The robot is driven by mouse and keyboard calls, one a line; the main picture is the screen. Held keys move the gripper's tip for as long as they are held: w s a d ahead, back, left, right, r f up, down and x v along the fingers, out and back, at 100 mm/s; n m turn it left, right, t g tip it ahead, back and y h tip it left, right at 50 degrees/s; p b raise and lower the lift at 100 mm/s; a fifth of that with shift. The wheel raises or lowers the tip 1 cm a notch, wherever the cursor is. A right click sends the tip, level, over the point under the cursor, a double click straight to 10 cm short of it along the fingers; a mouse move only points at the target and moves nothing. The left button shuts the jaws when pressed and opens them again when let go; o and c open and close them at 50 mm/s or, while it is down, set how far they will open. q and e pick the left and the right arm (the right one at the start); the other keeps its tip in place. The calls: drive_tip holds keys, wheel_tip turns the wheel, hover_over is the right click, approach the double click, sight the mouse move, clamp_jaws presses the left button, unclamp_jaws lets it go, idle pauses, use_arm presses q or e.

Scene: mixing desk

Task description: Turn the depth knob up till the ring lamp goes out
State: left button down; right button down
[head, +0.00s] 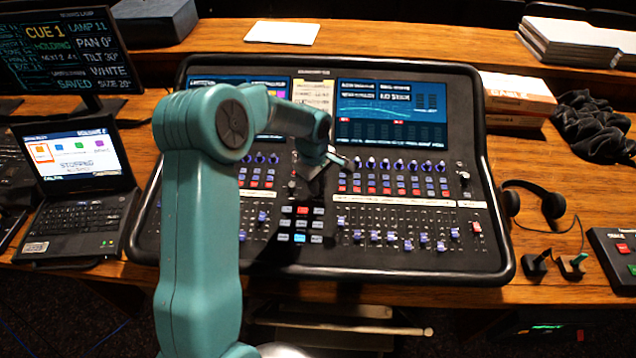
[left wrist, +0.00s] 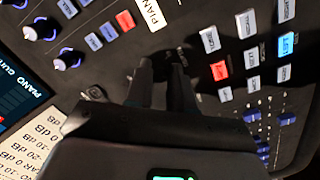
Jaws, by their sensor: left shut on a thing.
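The mixing desk (head: 400,262) fills the middle of the head view, with two screens, rows of knobs, buttons and faders. My left gripper (head: 318,186) reaches down to its centre section, partly hidden behind my own wrist. In the left wrist view the two dark fingers of my left gripper (left wrist: 168,72) point at the panel between button groups, close together at the tips. They are shut on the depth knob, which the fingers hide almost wholly. I cannot make out a ring lamp in either view. My right gripper is not in view.
A dark knob (left wrist: 95,93) stands beside the fingers, and blue-topped knobs (left wrist: 68,60) lie farther left. A laptop (head: 80,180) and monitor (head: 70,55) stand left of the desk. Headphones (head: 552,204) and a button box (head: 618,258) lie on the right.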

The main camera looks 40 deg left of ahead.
use_arm(q)
drive_tip(key=shift+a+m+b, duration=0.1)
drive_tip(key=shift+m+b, duration=0.5)
drive_tip(key=shift+m, duration=0.5)
drive_tip(key=m+b, duration=0.1)
drive_tip(key=m, duration=0.1)
drive_tip(key=shift+m, duration=0.4)
drive_tip(key=m, duration=0.3)
drive_tip(key=shift+r+b, duration=0.1)
drive_tip(key=shift+b, duration=0.2)
drive_tip(key=shift+w+m+g, duration=0.1)
drive_tip(key=shift+m+g, duration=0.2)
drive_tip(key=shift+m, duration=1.2)
drive_tip(key=shift+a+r, duration=0.1)
drive_tip(key=c, duration=1)
unclamp_jaws()
drive_tip(key=r, duration=1)
drive_tip(key=s+r+b, duration=0.1)
drive_tip(key=r, duration=0.5)
drive_tip(key=shift+r, duration=0.1)
